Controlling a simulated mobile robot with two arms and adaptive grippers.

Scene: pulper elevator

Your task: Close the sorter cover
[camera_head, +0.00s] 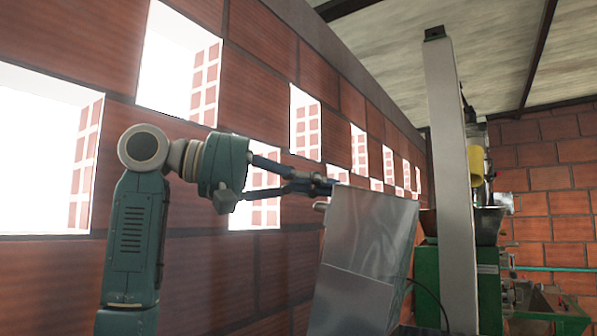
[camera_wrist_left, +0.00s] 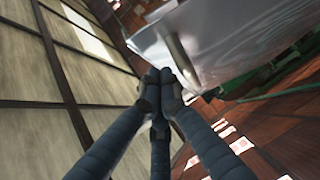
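The sorter cover appears to be the grey sheet-metal panel (camera_head: 370,228), standing steeply and tilted in the middle of the head view. A small round handle (camera_head: 320,206) sticks out at its upper left side. In the left wrist view the cover (camera_wrist_left: 235,40) fills the upper right, with the rod-like handle (camera_wrist_left: 180,56) just beyond the fingertips. My left gripper (camera_head: 328,184) is at the panel's top left corner, slightly above the handle. Its fingers (camera_wrist_left: 162,77) are drawn together with nothing visible between them. I cannot tell whether they touch the panel. My right gripper is out of view.
A grey upright post (camera_head: 453,180) stands right of the panel, with green machinery (camera_head: 490,285) behind it. A black cable (camera_head: 432,294) curves below the panel's right side. A brick wall (camera_head: 270,110) with square openings runs along the left, close behind my left arm.

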